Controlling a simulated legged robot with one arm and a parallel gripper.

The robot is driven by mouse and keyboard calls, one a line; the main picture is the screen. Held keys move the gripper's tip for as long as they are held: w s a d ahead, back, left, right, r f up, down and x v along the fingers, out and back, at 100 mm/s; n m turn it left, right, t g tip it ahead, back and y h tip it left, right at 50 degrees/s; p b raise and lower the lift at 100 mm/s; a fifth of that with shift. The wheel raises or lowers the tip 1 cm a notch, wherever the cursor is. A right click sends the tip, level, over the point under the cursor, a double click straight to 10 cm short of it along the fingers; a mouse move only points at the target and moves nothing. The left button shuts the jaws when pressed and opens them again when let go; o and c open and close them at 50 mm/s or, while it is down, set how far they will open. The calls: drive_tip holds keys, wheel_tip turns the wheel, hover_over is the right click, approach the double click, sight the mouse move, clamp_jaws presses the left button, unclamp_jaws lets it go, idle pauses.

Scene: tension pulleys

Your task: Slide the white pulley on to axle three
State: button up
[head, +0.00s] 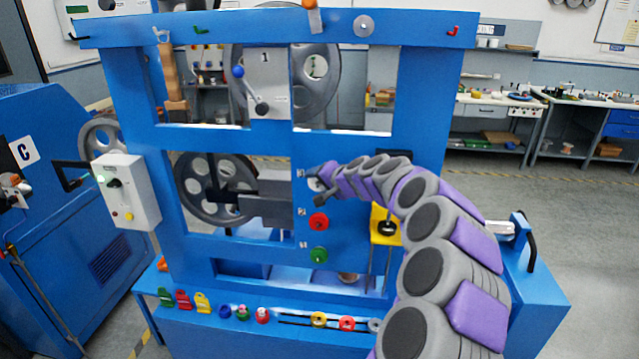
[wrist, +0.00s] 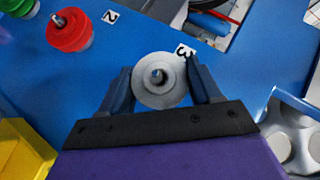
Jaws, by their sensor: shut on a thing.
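My gripper (wrist: 161,88) is shut on the white pulley (wrist: 160,88), one dark finger on each side of its rim. The pulley faces the blue panel beside the label 3 (wrist: 185,51). The end of axle three (wrist: 157,75) shows in the pulley's centre hole, so the pulley appears to be around it; how far along it sits I cannot tell. In the head view my gripper (head: 322,179) is at the top axle of the column, and the pulley is mostly hidden there.
A red pulley (head: 320,222) sits on axle two and a green pulley (head: 319,254) on axle one, both below my gripper. A yellow bracket (head: 385,226) stands to the right. Several coloured parts lie along the blue front ledge (head: 215,335).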

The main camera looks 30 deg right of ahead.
drive_tip(key=o, duration=1.3)
drive_tip(key=shift+w+d+f, duration=0.1)
drive_tip(key=shift+w, duration=0.05)
drive_tip(key=s+d+r, duration=0.1)
drive_tip(key=d, duration=0.1)
drive_tip(key=s+d+r+p, duration=0.1)
drive_tip(key=d+r, duration=0.1)
drive_tip(key=s+d+r+p, duration=0.1)
drive_tip(key=s+d+r, duration=0.1)
drive_tip(key=shift+r, duration=0.25)
idle(0.7)
